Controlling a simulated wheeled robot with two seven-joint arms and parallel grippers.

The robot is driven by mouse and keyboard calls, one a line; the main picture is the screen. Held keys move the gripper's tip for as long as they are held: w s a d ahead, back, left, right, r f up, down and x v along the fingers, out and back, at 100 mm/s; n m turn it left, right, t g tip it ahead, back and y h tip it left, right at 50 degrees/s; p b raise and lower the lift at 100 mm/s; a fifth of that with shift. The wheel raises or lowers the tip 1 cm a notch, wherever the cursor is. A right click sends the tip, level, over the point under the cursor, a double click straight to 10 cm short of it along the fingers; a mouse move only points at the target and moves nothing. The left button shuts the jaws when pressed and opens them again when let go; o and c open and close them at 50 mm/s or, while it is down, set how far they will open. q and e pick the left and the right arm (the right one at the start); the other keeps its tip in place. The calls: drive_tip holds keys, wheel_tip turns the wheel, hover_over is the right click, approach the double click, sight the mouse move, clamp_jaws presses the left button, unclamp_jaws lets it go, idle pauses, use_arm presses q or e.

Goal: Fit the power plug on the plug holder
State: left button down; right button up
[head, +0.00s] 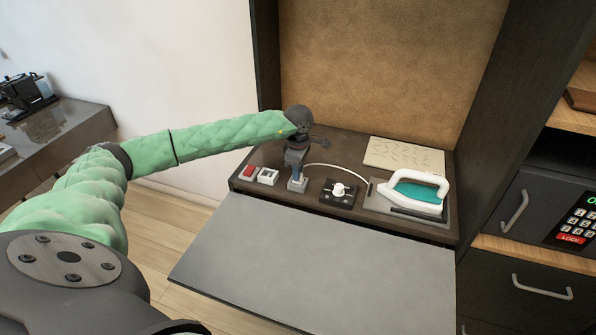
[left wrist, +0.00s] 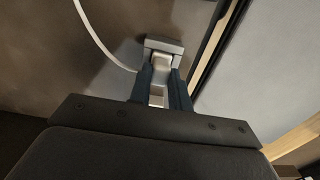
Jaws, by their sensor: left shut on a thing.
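My left gripper (head: 296,178) points down at the left part of the dark vanity top. Its two blue fingers are shut on the pale power plug (left wrist: 161,62), which shows between them in the left wrist view. A grey block (left wrist: 164,45), seemingly the plug holder, is right at the fingertips; it also shows below the gripper in the head view (head: 297,187). The plug looks close against this block, but I cannot tell whether it is seated. A white cord (head: 345,168) curves from the iron side toward the plug. My right gripper is not in view.
On the dark top, a red-and-white switch (head: 249,172) and a white-framed square (head: 268,176) sit left of the gripper. A black box with a white knob (head: 339,191) and a teal iron (head: 417,192) stand right. A grey board (head: 320,260) lies clear in front.

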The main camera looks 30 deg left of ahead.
use_arm(q)
drive_tip(key=c, duration=1.2)
unclamp_jaws()
drive_tip(key=shift+f, duration=0.1)
